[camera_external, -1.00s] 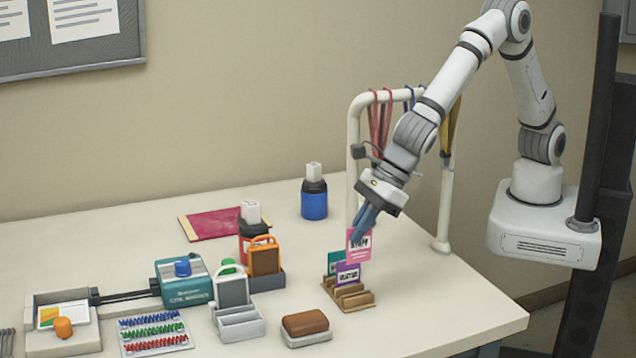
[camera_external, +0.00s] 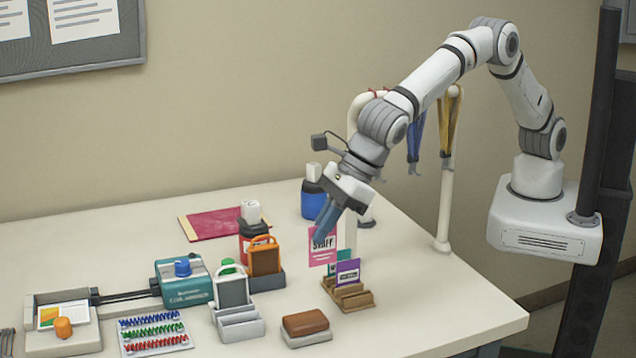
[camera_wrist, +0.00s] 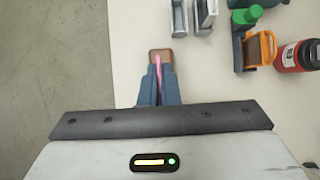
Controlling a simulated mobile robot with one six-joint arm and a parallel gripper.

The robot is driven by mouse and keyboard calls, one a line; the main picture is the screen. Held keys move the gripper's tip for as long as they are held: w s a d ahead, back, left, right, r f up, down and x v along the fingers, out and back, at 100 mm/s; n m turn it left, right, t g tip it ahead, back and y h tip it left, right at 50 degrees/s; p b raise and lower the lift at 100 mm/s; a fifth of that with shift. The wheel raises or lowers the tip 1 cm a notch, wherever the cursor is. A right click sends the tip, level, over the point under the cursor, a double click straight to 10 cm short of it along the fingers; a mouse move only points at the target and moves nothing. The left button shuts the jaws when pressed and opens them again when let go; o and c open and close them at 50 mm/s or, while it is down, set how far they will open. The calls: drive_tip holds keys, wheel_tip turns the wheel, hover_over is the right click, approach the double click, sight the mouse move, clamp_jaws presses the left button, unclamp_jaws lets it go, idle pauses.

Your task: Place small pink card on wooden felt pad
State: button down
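My gripper (camera_external: 328,222) is shut on the small pink card (camera_external: 322,248), marked STAFF, and holds it upright above the table. In the wrist view the card (camera_wrist: 158,72) shows edge-on as a thin pink strip between the blue fingers (camera_wrist: 158,88).
A wooden card rack (camera_external: 350,298) holds a purple and a teal card, close right of the pink card. Open table lies between the rack and bottles.

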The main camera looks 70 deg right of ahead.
drive_tip(key=f, duration=0.3)
drive_tip(key=f+p, duration=0.1)
drive_tip(key=f, duration=0.6)
drive_tip(key=shift+a+f, duration=0.15)
drive_tip(key=shift+a, duration=0.15)
drive_tip(key=shift+f, duration=0.2)
drive_tip(key=c, duration=1.7)
unclamp_jaws()
drive_tip(key=shift+r, duration=0.1)
drive_tip(key=shift+w+r, duration=0.1)
drive_tip(key=shift+r, duration=0.1)
drive_tip(key=b+v, duration=0.1)
drive_tip(key=v, duration=1.1)
